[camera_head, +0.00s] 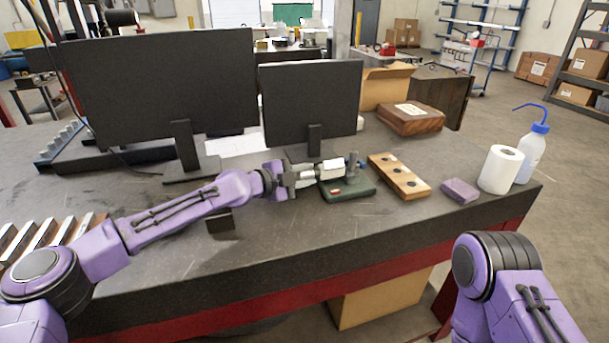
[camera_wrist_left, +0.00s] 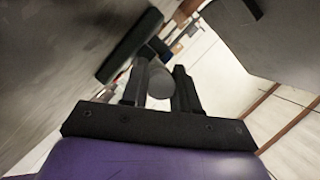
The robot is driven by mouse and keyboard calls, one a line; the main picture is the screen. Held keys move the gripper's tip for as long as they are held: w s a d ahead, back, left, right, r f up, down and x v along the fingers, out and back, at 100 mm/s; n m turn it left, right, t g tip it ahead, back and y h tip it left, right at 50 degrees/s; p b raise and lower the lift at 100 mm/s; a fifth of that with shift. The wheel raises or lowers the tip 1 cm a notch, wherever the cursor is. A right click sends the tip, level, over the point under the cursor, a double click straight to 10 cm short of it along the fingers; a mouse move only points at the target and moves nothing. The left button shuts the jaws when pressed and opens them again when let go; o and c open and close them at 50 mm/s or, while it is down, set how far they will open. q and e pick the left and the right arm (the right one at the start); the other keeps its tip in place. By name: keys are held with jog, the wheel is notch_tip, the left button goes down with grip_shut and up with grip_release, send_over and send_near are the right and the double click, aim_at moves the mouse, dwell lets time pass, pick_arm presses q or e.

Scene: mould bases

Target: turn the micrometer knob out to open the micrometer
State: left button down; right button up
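The micrometer (camera_head: 331,168) lies on its side above a dark green case (camera_head: 347,191) on the workbench, its white and grey body pointing left toward my left gripper. My left gripper (camera_head: 293,180) is at the micrometer's left end. In the left wrist view, its two dark fingers (camera_wrist_left: 160,84) stand on either side of the round grey end of the knob (camera_wrist_left: 159,77), with no clear gap showing on either side. The measuring faces are too small to make out. Only part of my right arm shows at the lower right; its gripper is out of view.
A wooden block with dark holes (camera_head: 399,177) lies right of the case, then a purple block (camera_head: 460,190), a paper roll (camera_head: 500,170) and a wash bottle (camera_head: 532,152). Two monitors (camera_head: 160,85) (camera_head: 310,100) stand behind my left arm. The bench front is mostly clear.

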pick_arm(q)
jog(key=shift+f+n+b, duration=0.15)
jog(key=shift+n+b, duration=0.35)
jog(key=shift+b, duration=0.45)
jog(key=shift+n+g+b, duration=0.5)
jog(key=shift+g+b, duration=0.05)
jog(key=shift+g, duration=0.05)
jog(key=shift+r+n+g, duration=0.2)
jog(key=shift+n+g, duration=0.2)
jog(key=shift+n, duration=0.4)
jog(key=shift+n+g, duration=0.6)
jog(key=c, duration=0.9)
grip_release()
jog(key=shift+o, duration=0.2)
